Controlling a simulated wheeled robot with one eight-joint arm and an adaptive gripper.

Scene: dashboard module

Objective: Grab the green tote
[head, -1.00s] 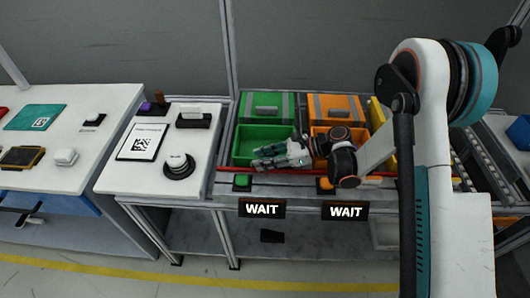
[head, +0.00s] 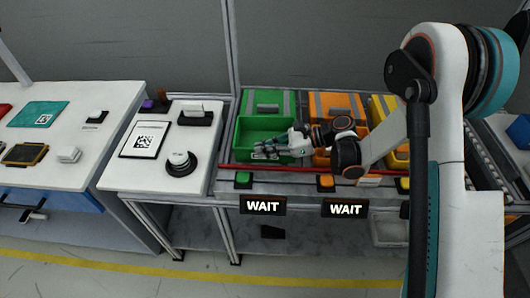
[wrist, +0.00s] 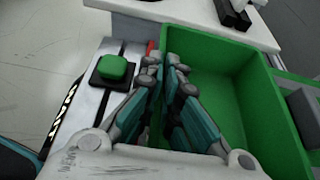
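The green tote (head: 245,158) is an open, empty-looking bin at the front of the rack. In the wrist view its green floor and walls (wrist: 215,95) fill the right half. My gripper (head: 262,151) reaches in from the right over the tote's front side, pointing left. In the wrist view my gripper's teal and grey fingers (wrist: 166,66) lie along the tote's near-side wall. Their tips are close together and overlap the rim. The fingers hide that part of the wall, so I cannot tell whether it is pinched between them.
A red rail (head: 228,167) runs along the rack front. Below it are a green button (head: 243,179) and an orange one (head: 325,181) above two WAIT signs (head: 263,205). An orange bin (head: 320,161) and a yellow bin (head: 402,152) stand to the right. A white table (head: 160,176) is at left.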

